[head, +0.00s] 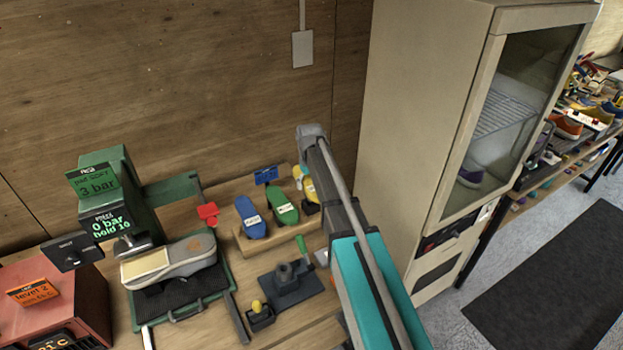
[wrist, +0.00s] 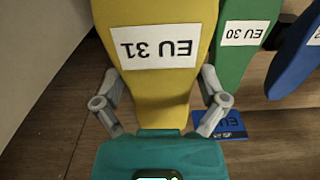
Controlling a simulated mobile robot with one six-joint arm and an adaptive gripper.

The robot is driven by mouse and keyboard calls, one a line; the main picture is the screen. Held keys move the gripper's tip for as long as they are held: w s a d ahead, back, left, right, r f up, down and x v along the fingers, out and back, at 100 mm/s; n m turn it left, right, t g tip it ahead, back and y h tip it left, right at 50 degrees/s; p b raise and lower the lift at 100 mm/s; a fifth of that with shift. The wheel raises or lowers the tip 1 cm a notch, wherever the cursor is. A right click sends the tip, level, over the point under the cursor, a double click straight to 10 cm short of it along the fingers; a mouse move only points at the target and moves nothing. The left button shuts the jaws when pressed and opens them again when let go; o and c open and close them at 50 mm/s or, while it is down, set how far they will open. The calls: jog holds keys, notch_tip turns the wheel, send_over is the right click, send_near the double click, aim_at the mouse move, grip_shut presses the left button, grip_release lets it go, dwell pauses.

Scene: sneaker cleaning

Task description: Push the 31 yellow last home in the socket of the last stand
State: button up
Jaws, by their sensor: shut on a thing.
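The yellow last (wrist: 160,20) with the "EU 31" label fills the middle of the wrist view. My gripper (wrist: 161,76) is shut on it, one finger on each side. In the head view the yellow last (head: 309,187) shows beside my arm, at the right end of the row of lasts. My arm hides part of it, and I cannot tell whether it touches the rack. A dark grey stand (head: 290,285) with a short upright post, seemingly the last stand, is on the bench in front of the rack. Its socket is not clearly visible.
A green last (head: 285,208) and blue last (head: 250,217) stand on the wooden rack (head: 270,244), close beside the yellow one. A green press (head: 108,185) and a grey sole (head: 185,256) are left. A small dark block (head: 261,319) is in front. A tall cabinet (head: 420,110) stands right.

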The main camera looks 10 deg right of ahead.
jog(key=s+a+r+p, duration=0.2)
jog(key=s+r+p, duration=0.3)
jog(key=s, duration=0.5)
jog(key=shift+s+a+r, duration=0.15)
jog(key=shift+a+r, duration=0.1)
jog(key=shift+r, duration=0.25)
jog(key=shift+f, duration=0.1)
